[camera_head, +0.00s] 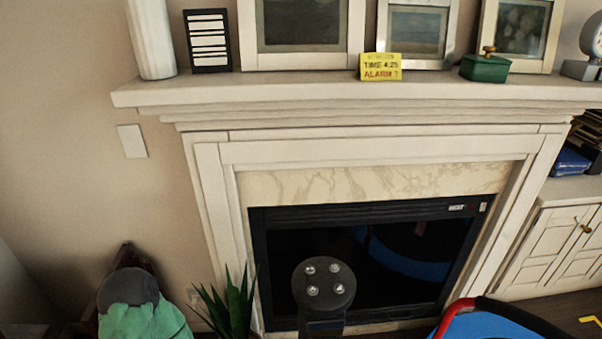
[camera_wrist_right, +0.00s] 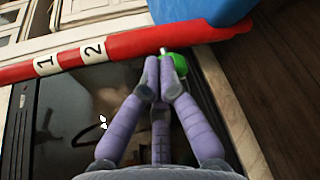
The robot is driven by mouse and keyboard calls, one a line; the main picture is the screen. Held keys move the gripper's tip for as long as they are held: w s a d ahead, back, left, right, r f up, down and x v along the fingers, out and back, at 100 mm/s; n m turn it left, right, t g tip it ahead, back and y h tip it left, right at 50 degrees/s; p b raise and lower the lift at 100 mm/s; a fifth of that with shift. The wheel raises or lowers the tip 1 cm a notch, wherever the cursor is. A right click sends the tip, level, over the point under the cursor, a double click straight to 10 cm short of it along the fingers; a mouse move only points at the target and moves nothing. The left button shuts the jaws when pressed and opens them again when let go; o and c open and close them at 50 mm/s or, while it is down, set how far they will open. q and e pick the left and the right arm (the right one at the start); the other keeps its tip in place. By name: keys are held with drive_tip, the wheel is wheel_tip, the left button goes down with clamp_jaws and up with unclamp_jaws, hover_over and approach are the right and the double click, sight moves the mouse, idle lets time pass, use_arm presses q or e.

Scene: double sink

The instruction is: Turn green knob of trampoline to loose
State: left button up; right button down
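The green knob (camera_wrist_right: 178,66) shows in the right wrist view on the lower side of the trampoline's red rim (camera_wrist_right: 190,40). A small pale stub stands at the knob's upper left. The rim carries white labels marked 1 and 2, and a blue part lies above it. My right gripper (camera_wrist_right: 159,62) has its purple fingers drawn together, tips just left of the knob and partly covering it. I cannot tell whether they touch it. In the head view only a corner of the trampoline (camera_head: 490,324) shows at the bottom right. My left gripper is not in view.
A white fireplace surround (camera_head: 217,180) with a dark firebox stands ahead. Its mantel (camera_head: 300,92) holds frames, a yellow note (camera_head: 381,67) and a green box (camera_head: 485,68). A spiky plant (camera_head: 230,305) stands at lower left, and a white cabinet (camera_head: 548,240) at right.

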drive_tip(key=shift+w+r, duration=0.25)
drive_tip(key=shift+s, duration=0.1)
drive_tip(key=a, duration=0.6)
drive_tip(key=shift+s+r, duration=0.2)
drive_tip(key=shift+s, duration=0.1)
idle(0.4)
